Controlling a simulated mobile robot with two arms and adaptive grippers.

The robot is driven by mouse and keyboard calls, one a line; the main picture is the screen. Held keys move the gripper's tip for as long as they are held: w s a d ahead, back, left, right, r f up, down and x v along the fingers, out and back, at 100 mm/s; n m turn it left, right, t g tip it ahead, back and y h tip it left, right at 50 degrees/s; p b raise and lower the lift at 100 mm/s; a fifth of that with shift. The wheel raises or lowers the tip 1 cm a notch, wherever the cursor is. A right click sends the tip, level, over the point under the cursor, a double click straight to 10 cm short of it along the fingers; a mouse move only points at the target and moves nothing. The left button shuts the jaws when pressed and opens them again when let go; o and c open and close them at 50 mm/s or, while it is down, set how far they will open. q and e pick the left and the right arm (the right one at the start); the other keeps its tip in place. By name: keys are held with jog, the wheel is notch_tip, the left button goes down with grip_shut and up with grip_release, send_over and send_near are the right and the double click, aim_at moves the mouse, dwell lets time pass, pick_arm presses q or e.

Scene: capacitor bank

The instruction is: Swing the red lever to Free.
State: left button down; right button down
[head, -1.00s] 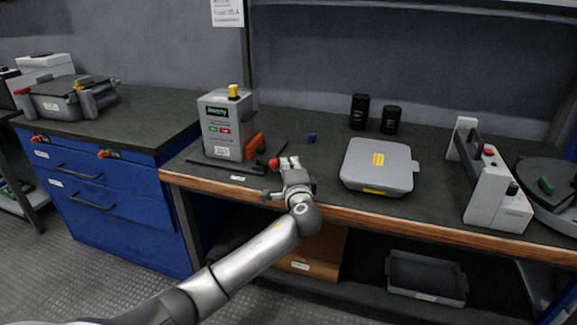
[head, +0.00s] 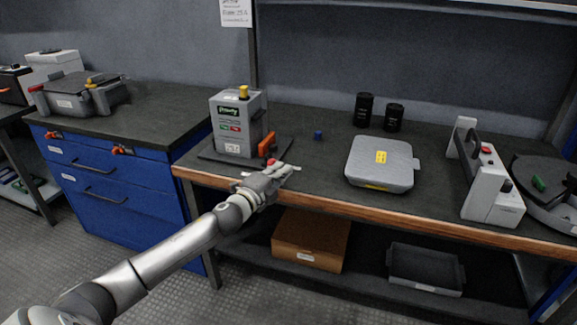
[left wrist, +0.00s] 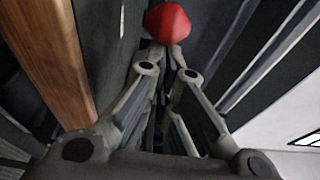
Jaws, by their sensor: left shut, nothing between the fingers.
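The grey unit (head: 238,125) stands on the workbench with a yellow knob (head: 243,92) on top and an orange-red handle (head: 266,144) at its right side. A red ball knob (head: 271,161), apparently the lever's end, sits low in front of that handle. My left gripper (head: 287,169) is shut and empty, just in front and right of the knob. In the left wrist view the red knob (left wrist: 168,23) lies right beyond the closed fingertips (left wrist: 163,50); I cannot tell whether they touch. The lever's shaft and any Free marking are not readable.
A white-grey device (head: 480,180) stands further right. Blue drawers (head: 105,185) are at the left.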

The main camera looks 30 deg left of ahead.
pick_arm(q)
jog(key=a+m+h, duration=0.1)
jog(key=s+a+m+h, duration=0.1)
jog(key=h, duration=0.1)
jog(key=shift+s+a, duration=0.1)
jog(key=shift+s, duration=0.2)
jog(key=shift+s+a+h, duration=0.1)
jog(key=shift+s+h, duration=0.1)
jog(key=shift+h, duration=0.2)
jog(key=shift+s+a+r, duration=0.1)
jog(key=shift+s+a, duration=0.25)
jog(key=shift+a, duration=0.45)
pick_arm(e)
jog(key=shift+x, duration=0.75)
pick_arm(q)
jog(key=shift+a, duration=0.1)
pick_arm(e)
jog(key=shift+s, duration=0.15)
